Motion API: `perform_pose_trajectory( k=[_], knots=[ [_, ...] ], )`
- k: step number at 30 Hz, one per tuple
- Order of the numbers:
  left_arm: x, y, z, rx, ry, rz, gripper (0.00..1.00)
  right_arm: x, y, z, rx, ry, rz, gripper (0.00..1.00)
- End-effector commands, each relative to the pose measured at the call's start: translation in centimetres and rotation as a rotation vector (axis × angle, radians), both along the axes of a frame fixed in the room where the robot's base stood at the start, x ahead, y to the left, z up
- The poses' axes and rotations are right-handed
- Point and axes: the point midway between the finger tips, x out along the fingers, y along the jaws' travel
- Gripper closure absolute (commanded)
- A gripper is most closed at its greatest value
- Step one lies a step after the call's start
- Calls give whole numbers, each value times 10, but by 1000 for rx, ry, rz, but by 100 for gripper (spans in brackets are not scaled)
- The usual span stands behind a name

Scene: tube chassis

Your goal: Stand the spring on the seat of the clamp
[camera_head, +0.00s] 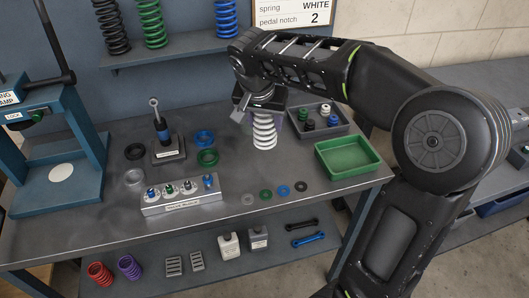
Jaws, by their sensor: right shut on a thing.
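The white coil spring (265,134) hangs upright below my right gripper (262,108). My right gripper is shut on the spring's upper end, and the fingers partly hide that end. The spring appears to be over the right half of the bench; I cannot tell whether its lower end touches the top. The blue clamp (82,132) stands at the left end, with a pale round seat (61,172) on its base. The seat is bare, and the spring is well to its right. My left gripper is not in view.
A green tray (347,156) and a grey parts tray (322,127) lie to the right. Several springs (152,22) stand on the back shelf.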

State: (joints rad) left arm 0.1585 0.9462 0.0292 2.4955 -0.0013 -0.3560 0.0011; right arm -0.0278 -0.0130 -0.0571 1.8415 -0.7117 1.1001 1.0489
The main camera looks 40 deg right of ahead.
Motion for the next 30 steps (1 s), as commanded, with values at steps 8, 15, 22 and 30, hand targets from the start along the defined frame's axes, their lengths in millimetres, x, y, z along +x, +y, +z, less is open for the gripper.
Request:
perform_pose_trajectory(
  k=[8,15,22,30],
  knots=[
    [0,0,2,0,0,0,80,0,0,-40,-1,0,1,100],
    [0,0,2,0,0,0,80,1,0,-42,-1,-2,1,100],
    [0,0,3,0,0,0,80,0,0,-59,0,3,1,100],
    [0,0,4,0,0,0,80,1,0,-80,0,-2,2,100]
  ],
)
